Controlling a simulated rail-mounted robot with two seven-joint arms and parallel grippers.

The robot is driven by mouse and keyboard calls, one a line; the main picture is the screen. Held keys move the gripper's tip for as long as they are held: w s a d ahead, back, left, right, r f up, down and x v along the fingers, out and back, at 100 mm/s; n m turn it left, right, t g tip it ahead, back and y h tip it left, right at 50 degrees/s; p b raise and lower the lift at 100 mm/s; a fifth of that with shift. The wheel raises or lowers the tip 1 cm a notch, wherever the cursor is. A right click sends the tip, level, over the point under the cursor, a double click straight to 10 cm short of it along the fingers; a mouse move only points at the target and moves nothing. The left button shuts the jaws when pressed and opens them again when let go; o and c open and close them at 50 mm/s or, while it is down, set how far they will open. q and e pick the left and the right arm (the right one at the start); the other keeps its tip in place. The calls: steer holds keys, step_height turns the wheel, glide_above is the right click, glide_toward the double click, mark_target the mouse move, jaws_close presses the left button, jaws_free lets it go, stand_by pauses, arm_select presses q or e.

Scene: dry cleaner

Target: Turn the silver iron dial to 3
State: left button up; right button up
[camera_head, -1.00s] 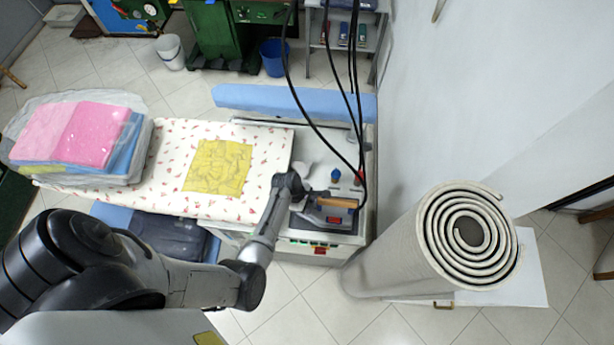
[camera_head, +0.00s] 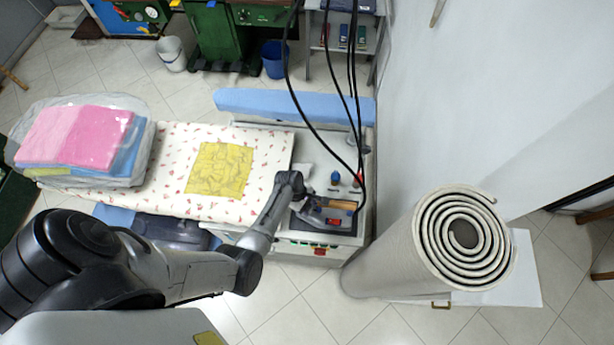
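The iron with a brown wooden handle (camera_head: 338,204) rests on the control end of the ironing station (camera_head: 310,148). The iron's body is dark and small here, and I cannot make out its silver dial or the dial's setting. My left arm reaches in from the left, and my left gripper (camera_head: 314,202) is at the left end of the wooden handle. Its fingers are too small and dark to show whether they are open or shut, or whether they touch the iron. My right gripper is not in view.
A blue knob (camera_head: 335,176) and a red knob (camera_head: 358,180) stand just behind the iron. Black cables hang down beside them. A yellow cloth (camera_head: 220,169) lies on the flowered board cover. Bagged folded laundry (camera_head: 77,138) sits at left. A large grey roll (camera_head: 400,252) stands at right.

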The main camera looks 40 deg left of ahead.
arm_select(q)
steer(key=o, duration=0.3)
steer(key=p+v, duration=0.1)
steer(key=v, duration=1.2)
steer(key=shift+s+a+r, duration=0.1)
steer(key=shift+r, duration=0.25)
